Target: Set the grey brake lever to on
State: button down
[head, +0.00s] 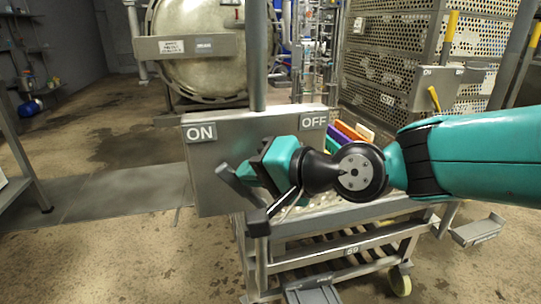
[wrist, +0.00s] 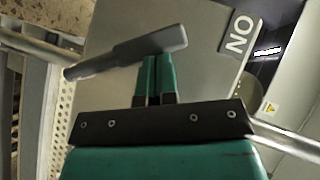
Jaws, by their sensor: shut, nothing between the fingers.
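The grey brake lever (head: 237,186) slants across the front of a grey panel (head: 205,172), below its ON plate (head: 201,132). An OFF plate (head: 313,121) is at the panel's right. My gripper (head: 246,170) is shut and empty, its teal fingers close against the lever. The wrist view shows the lever (wrist: 125,55) lying across just beyond my fingertips (wrist: 157,60), with its thick end towards the ON plate (wrist: 239,33). I cannot tell whether the fingers touch it. The lever's pivot is hidden in the head view.
The panel is on a wheeled metal trolley (head: 352,250) holding coloured items. A second trolley with perforated crates (head: 390,70) and a yellow lever (head: 433,97) stands at the back right. A round autoclave door (head: 197,70) is behind.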

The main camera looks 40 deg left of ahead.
jog(key=shift+s+a, duration=0.2)
jog(key=shift+s, duration=0.15)
jog(key=shift+s+f, duration=0.1)
dwell(0.3)
jog(key=shift+p, duration=0.3)
jog(key=shift+r, duration=0.3)
jog(key=w+d+r+p, duration=0.3)
jog(key=d+r, duration=0.3)
jog(key=d, duration=0.4)
jog(key=shift+w+d+r+p, duration=0.2)
jog(key=shift+w+r+p, duration=0.15)
jog(key=shift+w+p, duration=0.1)
